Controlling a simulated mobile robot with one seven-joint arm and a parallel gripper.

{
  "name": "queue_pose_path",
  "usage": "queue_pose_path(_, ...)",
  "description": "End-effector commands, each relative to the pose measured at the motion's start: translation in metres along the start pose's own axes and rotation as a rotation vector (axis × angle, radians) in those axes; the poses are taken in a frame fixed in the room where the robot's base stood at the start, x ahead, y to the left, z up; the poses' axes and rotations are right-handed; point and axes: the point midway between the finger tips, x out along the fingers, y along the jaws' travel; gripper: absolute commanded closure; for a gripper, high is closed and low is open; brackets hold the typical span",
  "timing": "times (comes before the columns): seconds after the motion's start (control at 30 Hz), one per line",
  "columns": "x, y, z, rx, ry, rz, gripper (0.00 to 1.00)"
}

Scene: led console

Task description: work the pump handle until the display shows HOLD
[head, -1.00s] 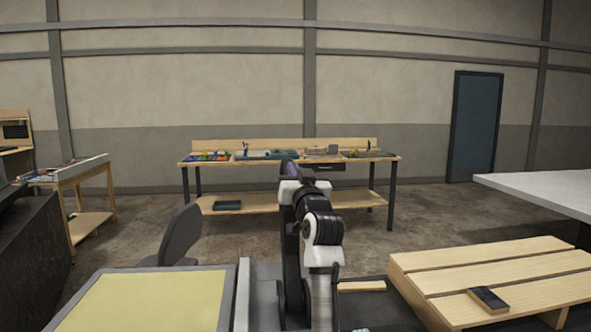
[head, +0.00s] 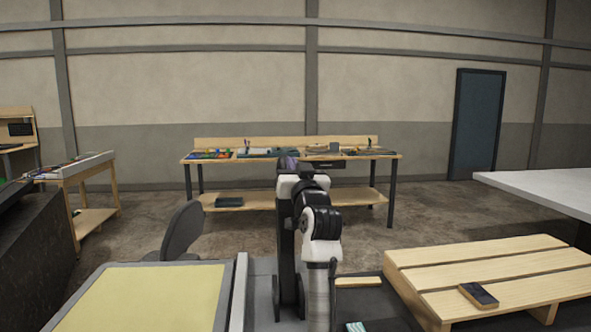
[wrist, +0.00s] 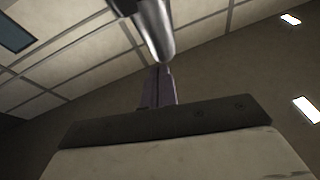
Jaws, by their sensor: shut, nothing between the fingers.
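My gripper (wrist: 158,88) shows in the wrist view as narrow purple-grey fingers, shut and empty, above a dark bar. In the head view its purple-grey end (head: 288,163) shows small at the top of my raised arm, overlapping the far workbench in the picture. A smooth grey rounded bar (wrist: 154,28) comes down from the top of the wrist view, close by the fingertips. I cannot tell whether it is the pump handle or whether the fingers touch it. I cannot make out the pump or the display in either view.
The far workbench (head: 294,201) holds several small items. A wooden pallet-like slatted top (head: 470,265) with a dark block (head: 478,295) stands at right, a yellow-topped surface (head: 145,300) at front left. A dark chair (head: 183,232) stands behind it. Open floor lies before the bench.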

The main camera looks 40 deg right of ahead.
Motion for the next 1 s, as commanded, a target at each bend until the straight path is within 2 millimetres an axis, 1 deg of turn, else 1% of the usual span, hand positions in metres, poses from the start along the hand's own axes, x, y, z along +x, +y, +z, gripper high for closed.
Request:
queue_pose_path(0.03, -0.018, 0.002, 0.006, -0.002, 0.005, 0.001, 1.0)
queue_pose_path(0.2, -0.058, 0.002, 0.002, -0.002, 0.005, 0.004, 1.0)
queue_pose_path(0.3, -0.075, 0.001, 0.0, -0.002, 0.004, 0.003, 1.0)
queue_pose_path(0.4, -0.087, 0.001, -0.003, -0.001, 0.004, 0.002, 1.0)
queue_pose_path(0.5, -0.095, 0.001, -0.005, 0.0, 0.005, 0.002, 1.0)
queue_pose_path(0.6, -0.098, 0.001, -0.007, -0.001, 0.005, 0.002, 1.0)
queue_pose_path(1.0, -0.098, 0.001, -0.008, -0.002, 0.008, 0.002, 1.0)
